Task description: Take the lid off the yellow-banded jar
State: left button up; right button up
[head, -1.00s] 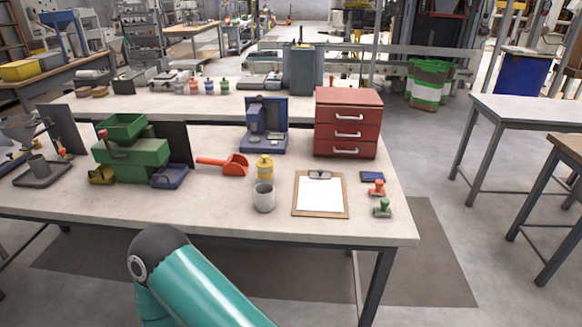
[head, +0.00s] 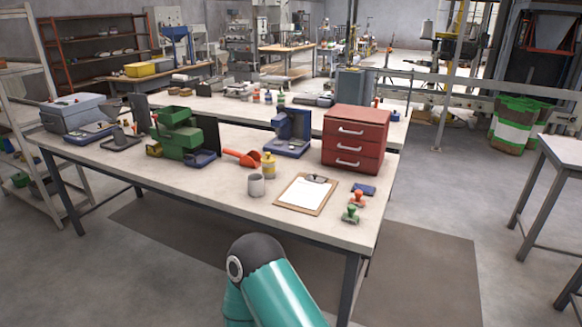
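The yellow-banded jar (head: 268,166) stands upright on the front workbench (head: 115,173). It looks yellow with a pale middle, and its yellow lid (head: 268,156) appears to be on top. A grey cup (head: 256,185) stands just in front of it, and an orange scoop (head: 242,157) lies to its left. Neither of my grippers is in view. Only a teal arm link of mine with a dark joint shows at the bottom, well in front of the bench and apart from the jar.
Right of the jar are a clipboard (head: 306,194), a red drawer cabinet (head: 355,140) and two stamps (head: 353,211). A blue device (head: 291,132) stands behind it, a green machine (head: 180,134) to the left.

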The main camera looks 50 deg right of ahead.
aim_at(267, 159)
jog(key=z, duration=0.1)
jog(key=k, duration=0.4)
jog(key=z, duration=0.9)
jog(key=i, duration=1)
